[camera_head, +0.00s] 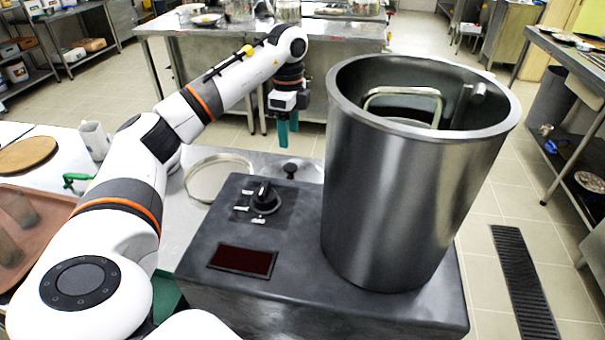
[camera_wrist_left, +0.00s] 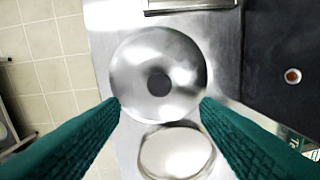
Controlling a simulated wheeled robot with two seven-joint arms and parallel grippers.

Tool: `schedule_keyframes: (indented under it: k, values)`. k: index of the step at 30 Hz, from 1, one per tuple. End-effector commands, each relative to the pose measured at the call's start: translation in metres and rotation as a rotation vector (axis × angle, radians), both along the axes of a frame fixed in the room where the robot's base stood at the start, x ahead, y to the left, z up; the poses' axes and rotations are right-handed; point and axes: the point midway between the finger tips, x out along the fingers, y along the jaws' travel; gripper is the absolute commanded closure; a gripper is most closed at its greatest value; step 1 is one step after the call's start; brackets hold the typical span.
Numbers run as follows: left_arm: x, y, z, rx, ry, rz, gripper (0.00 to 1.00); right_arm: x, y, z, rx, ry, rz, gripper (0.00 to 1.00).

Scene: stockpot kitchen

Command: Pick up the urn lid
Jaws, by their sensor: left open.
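The urn lid (camera_head: 308,173) is a shiny steel disc with a black knob, lying on the steel counter behind the urn's dark base. In the left wrist view the lid (camera_wrist_left: 135,70) lies flat, its knob near the picture's middle. My left gripper (camera_head: 288,132) points down with green fingers, open and empty, above the lid. In the wrist view the fingers appear either side of the lid, with no visible grip on it. The urn (camera_head: 410,190) is a tall steel pot, open at the top, which hides part of the counter. My right gripper is not in view.
A shallow round dish (camera_head: 218,180) lies beside the lid; it also shows in the wrist view (camera_wrist_left: 176,152). The urn's dark base (camera_head: 300,285) has a dial (camera_head: 264,199) and a dark red panel (camera_head: 243,259). A white mug (camera_head: 94,140) stands at left.

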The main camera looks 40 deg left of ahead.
Motion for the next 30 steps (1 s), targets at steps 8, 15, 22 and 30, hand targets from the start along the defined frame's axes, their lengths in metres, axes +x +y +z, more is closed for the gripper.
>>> schedule_keyframes:
  k: [8, 15, 22, 30]
  values:
    - [-0.002, 0.000, -0.047, 0.001, 0.006, 0.001, 0.43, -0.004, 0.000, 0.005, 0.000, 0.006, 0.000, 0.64]
    - [-0.001, -0.001, -0.065, -0.001, 0.004, 0.000, 0.43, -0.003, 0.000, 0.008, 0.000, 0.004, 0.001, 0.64]
    - [0.002, -0.001, -0.099, 0.000, 0.005, -0.001, 0.43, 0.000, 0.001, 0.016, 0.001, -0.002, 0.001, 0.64]
    - [0.002, -0.001, -0.113, 0.000, 0.002, -0.001, 0.43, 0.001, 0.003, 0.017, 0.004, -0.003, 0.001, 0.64]
